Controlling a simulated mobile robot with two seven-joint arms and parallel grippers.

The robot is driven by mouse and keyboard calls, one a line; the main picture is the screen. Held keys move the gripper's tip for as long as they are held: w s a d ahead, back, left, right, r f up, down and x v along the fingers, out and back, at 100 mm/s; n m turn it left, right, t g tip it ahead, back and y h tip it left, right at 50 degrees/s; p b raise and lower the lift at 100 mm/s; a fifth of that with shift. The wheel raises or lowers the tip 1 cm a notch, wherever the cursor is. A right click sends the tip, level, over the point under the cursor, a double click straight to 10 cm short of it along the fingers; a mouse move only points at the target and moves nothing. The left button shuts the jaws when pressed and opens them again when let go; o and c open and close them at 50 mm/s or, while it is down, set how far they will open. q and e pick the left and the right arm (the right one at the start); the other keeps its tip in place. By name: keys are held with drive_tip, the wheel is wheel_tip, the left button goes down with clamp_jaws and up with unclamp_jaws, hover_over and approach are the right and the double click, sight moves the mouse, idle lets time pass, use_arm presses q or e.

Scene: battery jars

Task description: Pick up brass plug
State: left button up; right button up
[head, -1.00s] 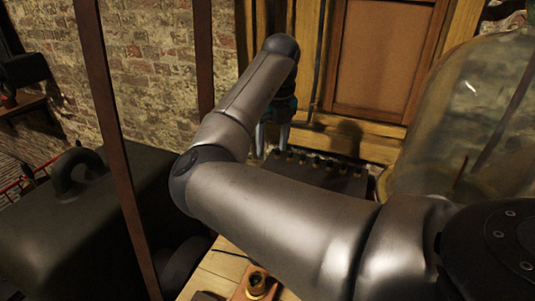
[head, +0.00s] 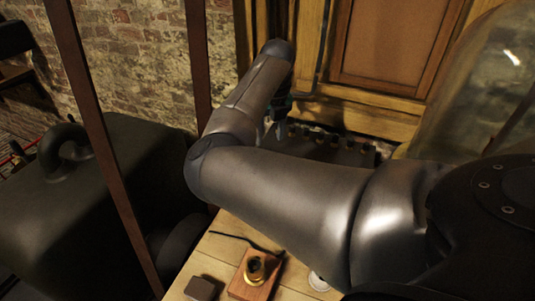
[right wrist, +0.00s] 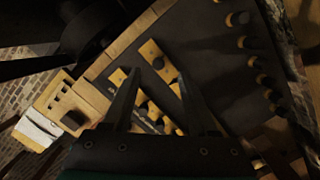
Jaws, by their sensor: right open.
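My right gripper (head: 270,137) is at the far end of my arm, over a dark box (head: 345,155) by the wall. In the right wrist view its two fingers (right wrist: 158,78) are apart. Between and just beyond them are brass pieces (right wrist: 150,50) with dark round knobs on a dark top; I cannot tell which of these is the brass plug, or the exact height of the fingers above them. A brass fitting (head: 256,268) also stands on a small wooden block (head: 243,289) at the front of the bench. My left gripper is not in view.
A row of dark knobs (right wrist: 245,42) lines the box. A large glass jar (head: 470,90) stands at the right. A pale wooden bench (head: 215,255) lies in front, with a small dark block (head: 201,289) on it. My arm hides much of the bench.

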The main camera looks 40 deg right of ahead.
drive_tip(key=f, duration=0.3)
drive_tip(key=f+b, duration=0.1)
drive_tip(key=f, duration=0.1)
drive_tip(key=shift+w+f, duration=0.1)
drive_tip(key=shift+w, duration=0.25)
clamp_jaws()
